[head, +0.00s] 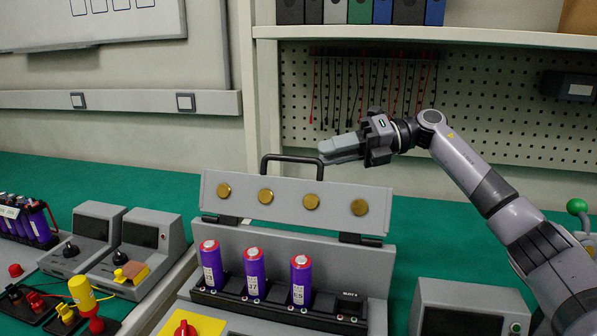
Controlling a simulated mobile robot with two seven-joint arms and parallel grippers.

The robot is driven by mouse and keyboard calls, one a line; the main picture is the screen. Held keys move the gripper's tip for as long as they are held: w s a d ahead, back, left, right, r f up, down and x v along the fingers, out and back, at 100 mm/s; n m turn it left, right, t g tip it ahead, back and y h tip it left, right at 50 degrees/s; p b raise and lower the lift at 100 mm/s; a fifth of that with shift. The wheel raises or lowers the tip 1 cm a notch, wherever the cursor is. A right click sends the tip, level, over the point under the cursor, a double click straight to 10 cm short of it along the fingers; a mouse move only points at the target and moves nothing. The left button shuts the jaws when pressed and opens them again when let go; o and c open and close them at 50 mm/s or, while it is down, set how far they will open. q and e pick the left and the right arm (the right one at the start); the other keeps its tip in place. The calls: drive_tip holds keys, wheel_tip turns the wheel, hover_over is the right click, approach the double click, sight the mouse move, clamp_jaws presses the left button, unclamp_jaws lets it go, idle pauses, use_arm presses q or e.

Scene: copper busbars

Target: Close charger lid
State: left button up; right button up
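The charger (345,267) stands at the bottom centre of the head view. Its grey lid (290,221) is open, raised and facing me, with several round brass contacts on its inner face. A black handle (291,157) rises from the lid's upper edge. Three purple cells with red tops (253,272) stand in the charger's row of slots; the rightmost slot shows no cell. My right gripper (325,150) is at the handle's right upper corner, its fingers pointing left. My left gripper is out of view.
Two grey meter-like boxes (141,240) and a purple battery pack (25,219) stand left. Another grey box (468,311) stands at the front right. A shelf (430,36) and pegboard rise behind. Green bench surface is clear behind the charger.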

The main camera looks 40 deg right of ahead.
sight(298, 159)
drive_tip(key=x, duration=0.7)
drive_tip(key=shift+p, duration=0.35)
clamp_jaws()
